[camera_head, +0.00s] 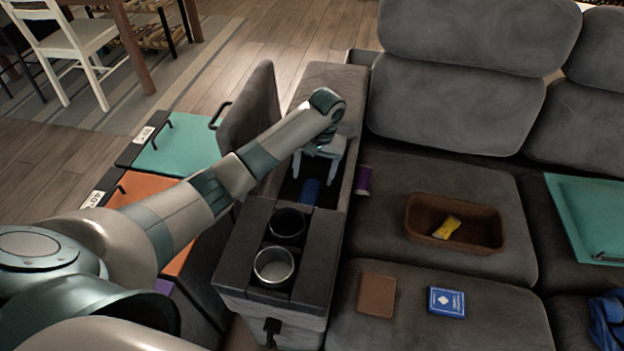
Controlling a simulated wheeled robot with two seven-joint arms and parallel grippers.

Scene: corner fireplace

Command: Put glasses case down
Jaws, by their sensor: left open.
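My left gripper (316,168) points down over the open storage compartment (340,190) in the sofa console, its two fingers spread apart. A dark blue object (311,190), possibly the glasses case, lies in the compartment just below the fingers. It looks apart from them, and the compartment wall and shadow hide part of it. My right gripper is not in view.
Two cup holders (274,266) are in front of the compartment, and the raised lid (250,120) stands to its left. A purple cylinder (363,180), brown wallet-like item (377,295), blue box (446,302) and brown basket (480,240) with a yellow packet (447,227) rest on the sofa.

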